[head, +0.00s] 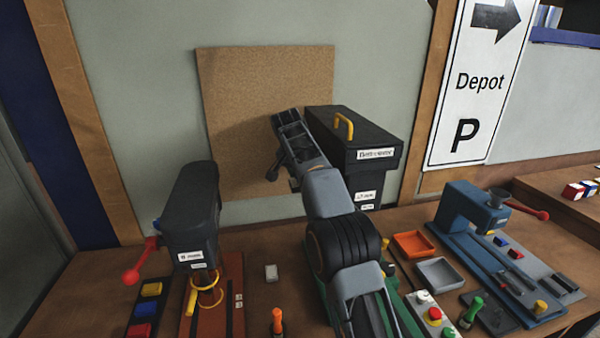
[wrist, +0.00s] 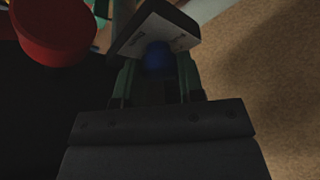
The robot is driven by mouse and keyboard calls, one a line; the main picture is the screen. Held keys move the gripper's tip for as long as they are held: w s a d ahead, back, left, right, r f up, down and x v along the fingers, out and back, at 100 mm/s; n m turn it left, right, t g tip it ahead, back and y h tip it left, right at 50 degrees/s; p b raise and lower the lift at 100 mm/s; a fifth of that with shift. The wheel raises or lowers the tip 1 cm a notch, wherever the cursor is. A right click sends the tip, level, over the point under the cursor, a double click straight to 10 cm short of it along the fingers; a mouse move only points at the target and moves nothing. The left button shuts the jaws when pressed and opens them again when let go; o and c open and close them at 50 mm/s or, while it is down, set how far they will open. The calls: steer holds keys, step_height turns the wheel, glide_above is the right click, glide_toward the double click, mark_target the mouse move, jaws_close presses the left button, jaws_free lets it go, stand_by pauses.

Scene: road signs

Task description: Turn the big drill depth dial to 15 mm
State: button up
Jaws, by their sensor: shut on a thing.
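The big drill (head: 375,150) is the tall black machine with a yellow handle on top, standing at the back centre behind my arm. In the wrist view, a blue dial knob (wrist: 158,56) sits before a white scale plate (wrist: 150,32) with small dark marks. My gripper (wrist: 157,70) is shut on the blue knob, one finger on each side. The scale is too small and dark to read, so I cannot tell the setting. In the head view the knob and my fingertips cannot be made out; my arm covers that side of the drill.
A red round part (wrist: 52,28) is close at the upper left of the wrist view. A smaller black drill (head: 195,215) with a red-knobbed lever stands left, a blue machine (head: 470,215) right. An orange tray (head: 413,244) and grey tray (head: 440,273) lie between. A brown board (head: 240,110) is behind.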

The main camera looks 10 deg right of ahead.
steer(key=shift+r+m, duration=0.1)
steer(key=shift+m, duration=0.3)
steer(key=o, duration=0.9)
steer(key=shift+a+r, duration=0.1)
steer(key=shift+r, duration=0.15)
steer(key=shift+v, duration=0.9)
steer(key=s+a+b, duration=0.7)
steer(key=s+a, duration=0.1)
steer(key=shift+s+a+r, duration=0.2)
steer(key=shift+s+a, duration=0.15)
steer(key=shift+s, duration=0.05)
